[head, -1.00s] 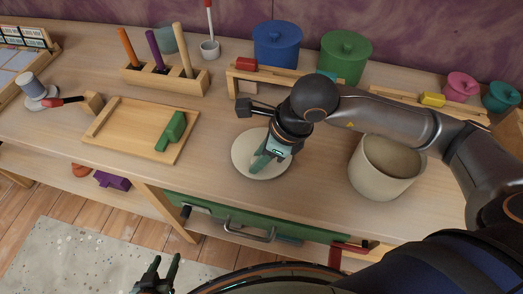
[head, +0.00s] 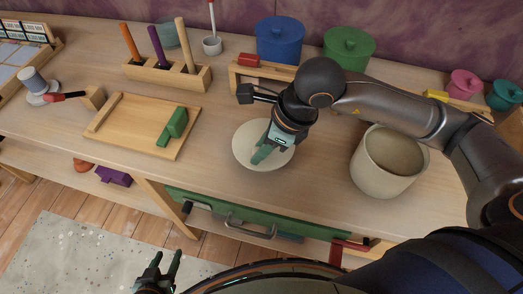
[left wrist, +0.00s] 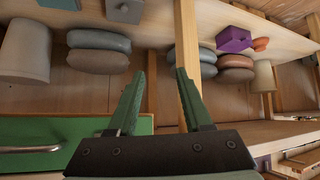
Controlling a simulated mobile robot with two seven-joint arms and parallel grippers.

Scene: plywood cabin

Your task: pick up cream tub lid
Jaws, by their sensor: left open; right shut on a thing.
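The cream tub lid (head: 244,150) is a pale round disc near the front of the worktop in the head view. My right gripper (head: 264,151) reaches down over it from above and is shut on it. The gripper hides the lid's middle, so the grip point itself does not show. I cannot tell how far the lid is clear of the worktop. The cream tub (head: 377,177) stands open to the right of the lid. My left gripper (head: 163,270) is low in front of the bench; its jaws (left wrist: 160,95) are open and empty in the left wrist view.
A wooden tray (head: 128,136) with a green block (head: 174,124) lies left of the lid. A peg rack (head: 165,76), a blue pot (head: 279,40) and a green pot (head: 349,47) stand behind. Below is a green drawer front (head: 290,230). Bare worktop lies between tray and lid.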

